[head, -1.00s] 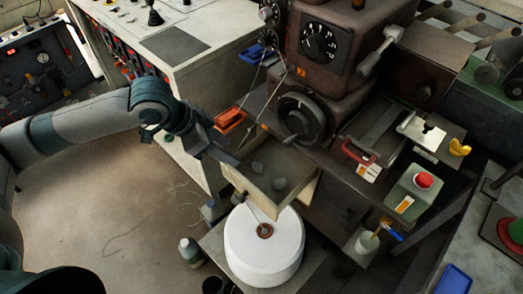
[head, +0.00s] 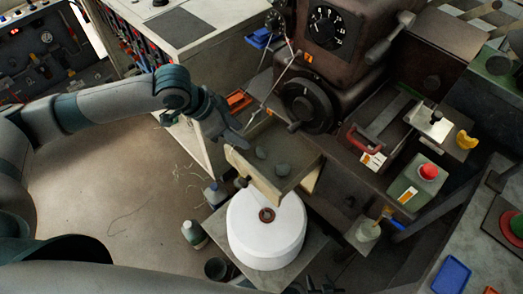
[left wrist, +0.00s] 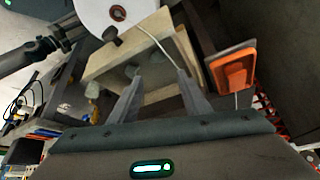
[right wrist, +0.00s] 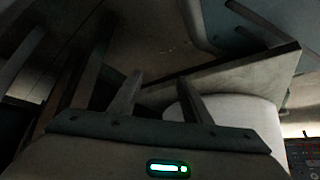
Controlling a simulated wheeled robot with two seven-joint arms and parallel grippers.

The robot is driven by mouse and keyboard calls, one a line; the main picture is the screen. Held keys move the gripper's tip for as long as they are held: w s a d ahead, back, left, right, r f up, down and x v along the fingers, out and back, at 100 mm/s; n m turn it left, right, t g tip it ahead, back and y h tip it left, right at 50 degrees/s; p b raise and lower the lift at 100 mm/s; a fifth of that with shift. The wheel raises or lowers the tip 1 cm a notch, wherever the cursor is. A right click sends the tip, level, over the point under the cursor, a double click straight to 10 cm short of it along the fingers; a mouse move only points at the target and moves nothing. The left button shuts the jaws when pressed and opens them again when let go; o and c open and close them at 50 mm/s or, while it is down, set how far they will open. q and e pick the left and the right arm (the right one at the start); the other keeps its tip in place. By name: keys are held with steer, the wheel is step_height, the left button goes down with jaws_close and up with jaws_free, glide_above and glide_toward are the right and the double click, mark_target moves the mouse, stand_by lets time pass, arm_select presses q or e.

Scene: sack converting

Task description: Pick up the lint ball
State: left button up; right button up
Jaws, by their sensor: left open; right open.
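Two small grey lint balls lie apart in the open wooden drawer (head: 262,189). One lint ball (head: 261,153) is nearer the drawer's left side, and the other lint ball (head: 281,169) is nearer its front. Both also show in the left wrist view, one (left wrist: 131,71) near the left fingertip and one (left wrist: 158,57) farther off. My left gripper (head: 238,130) is open and empty, at the drawer's left edge and pointing toward it. My right gripper (head: 322,288) is only partly in the head view at the bottom edge; its wrist view shows open, empty fingers (right wrist: 160,95).
A white roll (head: 265,235) stands just in front of the drawer. An orange tray (head: 238,100) sits behind my left gripper. The brown machine with its handwheel (head: 306,106) rises behind the drawer. A bottle (head: 194,234) stands left of the roll.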

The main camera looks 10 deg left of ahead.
arm_select(q)
glide_toward(261, 151)
steer(key=shift+w+p+x, duration=0.2)
steer(key=shift+p+x, duration=0.15)
steer(key=shift+x, duration=0.75)
steer(key=shift+w+d+f, duration=0.2)
steer(key=shift+d+f, duration=0.15)
steer(key=shift+f, duration=0.15)
arm_select(e)
steer(key=shift+g, duration=0.6)
steer(key=s, duration=0.1)
steer(key=s+d+f, duration=0.1)
steer(key=s, duration=0.1)
steer(key=s+d+f, duration=0.1)
steer(key=shift+s+d, duration=0.1)
steer(key=shift+s, duration=0.2)
steer(key=shift+w+r, duration=0.1)
steer(key=shift+w, duration=0.1)
